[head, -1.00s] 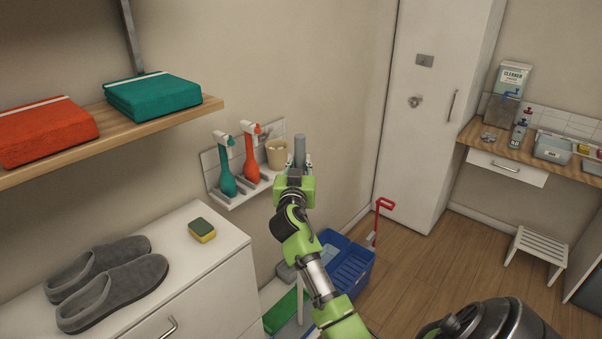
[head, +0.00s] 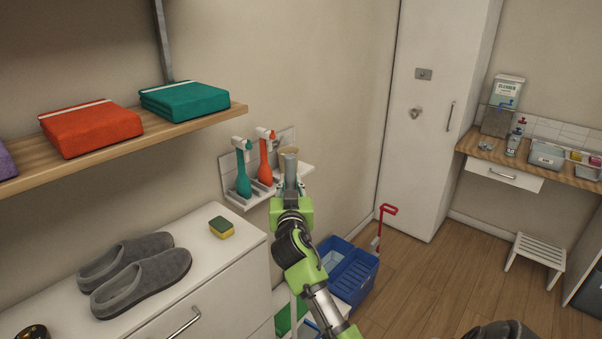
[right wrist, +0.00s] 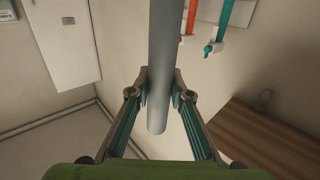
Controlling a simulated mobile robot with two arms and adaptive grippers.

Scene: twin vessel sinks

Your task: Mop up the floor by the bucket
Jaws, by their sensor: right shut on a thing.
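My right gripper (head: 291,188) is shut on a grey round handle (head: 289,163), held upright in front of the wall rack. In the right wrist view the gripper (right wrist: 160,90) has both fingers against the handle (right wrist: 166,50), whose rounded end shows between them. The mop head is not clearly seen; my arm covers the space below. The blue bucket (head: 365,283) stands low by the wall, right of my forearm. The wooden floor (head: 430,290) shows to the right of the bucket. My left gripper is not in view.
A wall rack (head: 258,199) holds a teal and an orange bottle and a beige cup behind the handle. A white cabinet (head: 225,268) carries slippers (head: 140,277) and a sponge (head: 221,227). A red-handled tool (head: 384,217) and a white stool (head: 540,250) stand right. The floor between is clear.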

